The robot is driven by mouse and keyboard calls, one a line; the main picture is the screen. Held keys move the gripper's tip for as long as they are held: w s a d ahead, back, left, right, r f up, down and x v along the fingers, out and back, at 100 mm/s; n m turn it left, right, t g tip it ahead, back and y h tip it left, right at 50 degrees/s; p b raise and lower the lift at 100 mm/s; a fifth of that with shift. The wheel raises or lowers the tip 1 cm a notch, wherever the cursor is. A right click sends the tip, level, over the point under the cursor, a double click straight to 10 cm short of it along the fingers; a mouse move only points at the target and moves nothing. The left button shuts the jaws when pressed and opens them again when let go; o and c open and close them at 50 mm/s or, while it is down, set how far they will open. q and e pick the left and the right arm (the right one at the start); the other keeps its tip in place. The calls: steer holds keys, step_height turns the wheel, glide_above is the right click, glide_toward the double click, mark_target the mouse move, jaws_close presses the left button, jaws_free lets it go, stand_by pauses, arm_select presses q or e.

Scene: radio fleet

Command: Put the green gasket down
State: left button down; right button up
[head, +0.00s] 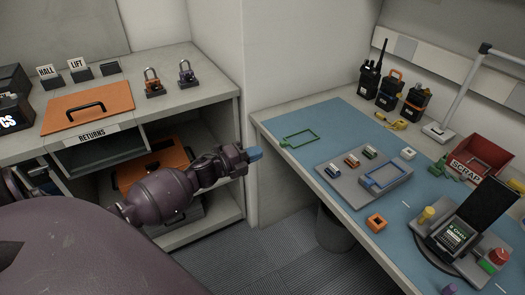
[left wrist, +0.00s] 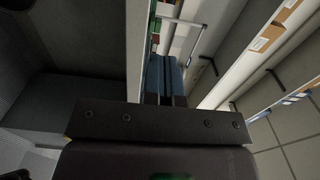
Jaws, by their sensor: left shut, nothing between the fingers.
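The green gasket (head: 284,143), a thin rectangular outline with a small tab at its left end, lies flat on the blue mat (head: 340,130) near its far left part. My left gripper (head: 255,153) has blue fingertips and is shut and empty. In the head view it is just left of the bench's edge, apart from the gasket. The shut blue fingers also show in the left wrist view (left wrist: 166,75). My right gripper is in neither view.
A grey tray (head: 345,195) with a blue frame and several small parts is right of the gasket. A red SCRAP bin (head: 480,150), several radios (head: 390,90) and a tester (head: 455,235) stand on the bench. A shelf unit with an orange lid (head: 88,107) is left.

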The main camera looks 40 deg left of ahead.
arm_select(q)
steer(key=v, duration=0.7)
steer(key=shift+s, duration=0.2)
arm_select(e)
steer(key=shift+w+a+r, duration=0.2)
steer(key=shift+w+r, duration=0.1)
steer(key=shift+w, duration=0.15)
arm_select(q)
steer(key=shift+a, duration=0.15)
